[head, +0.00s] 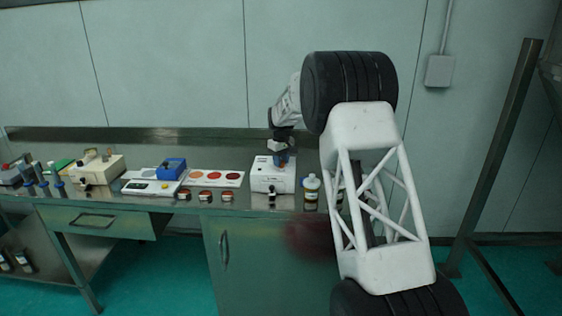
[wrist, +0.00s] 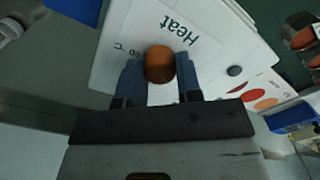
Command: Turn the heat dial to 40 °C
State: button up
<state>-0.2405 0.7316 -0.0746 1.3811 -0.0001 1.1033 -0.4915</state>
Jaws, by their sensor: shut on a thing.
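The heat dial (wrist: 159,70) is a round orange-brown knob on a white panel (wrist: 112,66) printed "Heat" with "°C" marks beside it. My gripper (wrist: 158,60) has its two blue fingers on either side of the dial, shut on it. Which mark the dial points to is not readable. In the head view, the white device (head: 265,183) stands on the bench, and my gripper (head: 281,158) reaches down onto its top. The dial is too small and covered to make out there.
A bottle (head: 311,191) stands close to the right of the device. To its left lie a white card with coloured discs (head: 215,179), several small jars (head: 206,196) and a blue box (head: 172,169). A beige device (head: 97,166) stands further left.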

jog(key=m, duration=0.9)
dwell(0.5)
jog(key=o, duration=0.9)
jog(key=shift+o, duration=0.2)
jog(key=shift+r, duration=0.1)
jog(key=shift+r, duration=3.85)
